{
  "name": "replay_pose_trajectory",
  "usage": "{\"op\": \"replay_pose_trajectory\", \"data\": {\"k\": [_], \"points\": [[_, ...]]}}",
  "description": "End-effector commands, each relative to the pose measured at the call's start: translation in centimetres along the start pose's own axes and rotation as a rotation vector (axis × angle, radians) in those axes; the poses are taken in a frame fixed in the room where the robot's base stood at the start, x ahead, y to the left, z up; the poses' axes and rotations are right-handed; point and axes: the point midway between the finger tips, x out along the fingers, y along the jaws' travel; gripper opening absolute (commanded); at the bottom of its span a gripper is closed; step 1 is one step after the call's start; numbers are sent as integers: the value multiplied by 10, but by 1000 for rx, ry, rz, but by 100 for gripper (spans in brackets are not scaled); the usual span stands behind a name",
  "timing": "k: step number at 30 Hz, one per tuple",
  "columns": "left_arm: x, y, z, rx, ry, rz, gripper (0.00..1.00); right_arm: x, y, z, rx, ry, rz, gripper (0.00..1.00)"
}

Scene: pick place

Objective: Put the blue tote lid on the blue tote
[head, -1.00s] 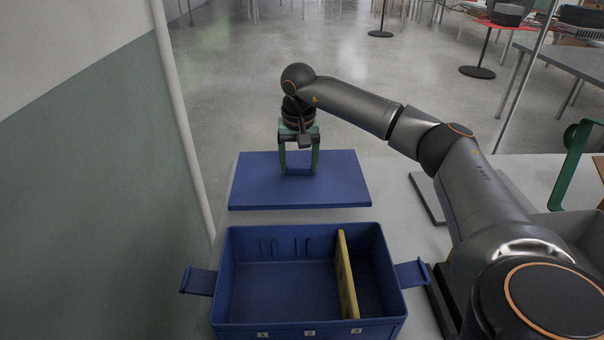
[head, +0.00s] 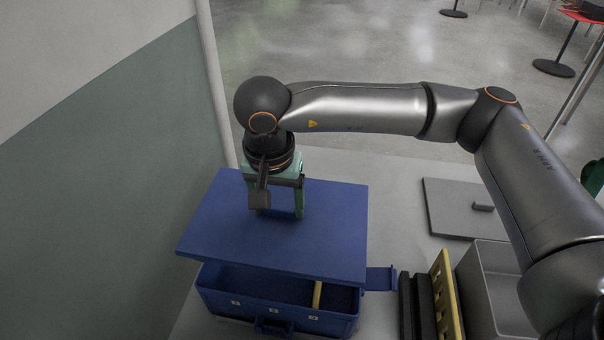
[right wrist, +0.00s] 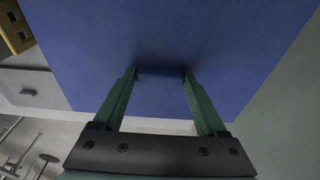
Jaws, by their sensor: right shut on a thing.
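The blue tote lid (head: 275,240) is a flat blue panel. My right gripper (head: 283,212) is shut on the handle at the lid's middle and holds the lid above the blue tote (head: 280,315). The lid covers the rear of the tote in the head view; the front wall and a strip of the inside with a yellow divider (head: 317,294) still show. Whether the lid touches the tote's rim, I cannot tell. In the right wrist view the green fingers close on the lid's handle (right wrist: 160,72), with the lid (right wrist: 150,30) filling the view. My left gripper is not in view.
A grey lid with a small handle (head: 455,207) lies on the pale table at the right. A grey bin (head: 490,300) and a yellow slotted panel (head: 445,300) stand right of the tote. A wall (head: 110,200) is close on the left.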

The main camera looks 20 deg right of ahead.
Motion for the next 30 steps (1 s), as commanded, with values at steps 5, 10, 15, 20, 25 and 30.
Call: {"op": "replay_pose_trajectory", "data": {"k": [5, 10, 15, 20, 25, 30], "points": [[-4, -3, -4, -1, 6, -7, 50, -9, -2, 19, -7, 1, -3, 5], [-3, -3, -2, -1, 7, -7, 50, -6, -2, 23, -5, 0, -3, 5], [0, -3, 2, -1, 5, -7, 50, 3, -2, 24, -4, 0, -2, 5], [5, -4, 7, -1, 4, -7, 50, 17, -2, 26, -4, -1, -1, 5], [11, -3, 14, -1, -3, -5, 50, 34, -2, 29, -4, 0, -1, 5], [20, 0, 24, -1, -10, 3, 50, 53, -2, 32, -4, 1, -3, 5]]}}
